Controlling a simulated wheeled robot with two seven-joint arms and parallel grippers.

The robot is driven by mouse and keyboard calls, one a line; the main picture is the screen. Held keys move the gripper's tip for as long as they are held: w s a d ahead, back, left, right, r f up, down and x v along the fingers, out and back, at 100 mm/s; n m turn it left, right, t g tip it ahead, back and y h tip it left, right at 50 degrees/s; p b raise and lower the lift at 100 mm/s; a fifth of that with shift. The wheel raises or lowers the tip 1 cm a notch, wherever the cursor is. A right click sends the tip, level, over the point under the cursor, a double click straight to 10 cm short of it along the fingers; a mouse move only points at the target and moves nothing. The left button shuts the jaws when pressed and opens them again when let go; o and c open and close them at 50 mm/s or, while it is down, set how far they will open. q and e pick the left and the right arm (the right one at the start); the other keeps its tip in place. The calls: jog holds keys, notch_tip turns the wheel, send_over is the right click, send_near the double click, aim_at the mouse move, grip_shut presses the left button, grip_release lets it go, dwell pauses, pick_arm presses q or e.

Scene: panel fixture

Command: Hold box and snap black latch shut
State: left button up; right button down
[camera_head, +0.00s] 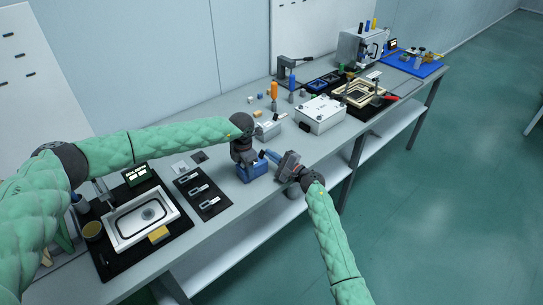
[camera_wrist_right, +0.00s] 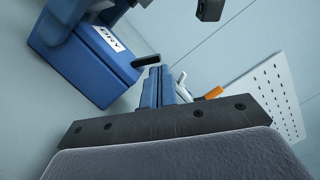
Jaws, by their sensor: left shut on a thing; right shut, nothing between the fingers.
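A blue box (camera_head: 254,173) stands at the front edge of the bench in the head view. In the right wrist view the blue box (camera_wrist_right: 75,58) shows a white "DRY" label and a black latch (camera_wrist_right: 147,60) sticking out from its side, apart from the box face at its outer end. My left gripper (camera_head: 246,160) is above the box and shut on it; its fingertips are mostly hidden. My right gripper (camera_head: 272,156) is just right of the box. Its blue fingers (camera_wrist_right: 158,88) are together and empty, close to the latch; I cannot tell whether they touch it.
A black mat with several latch-like parts (camera_head: 202,193) and a white tray (camera_head: 140,217) lie left of the box. Behind are a small grey box (camera_head: 267,130), a white case (camera_head: 320,115) and an orange-handled tool (camera_head: 274,92). The bench front edge is close to both grippers.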

jog(key=shift+s+a+r, duration=0.2)
jog(key=shift+a+r, duration=0.15)
jog(key=shift+r, duration=0.35)
dwell(0.5)
jog(key=shift+s+a+r, duration=0.2)
jog(key=shift+a, duration=0.1)
jog(key=shift+s+a+r, duration=0.1)
jog(key=shift+a+r, duration=0.05)
jog(key=shift+a, duration=0.05)
jog(key=shift+s+d, duration=0.25)
jog(key=shift+d, duration=0.05)
jog(key=r+v, duration=0.1)
jog(key=v, duration=0.8)
jog(key=shift+r, duration=0.35)
jog(key=shift+d, duration=0.15)
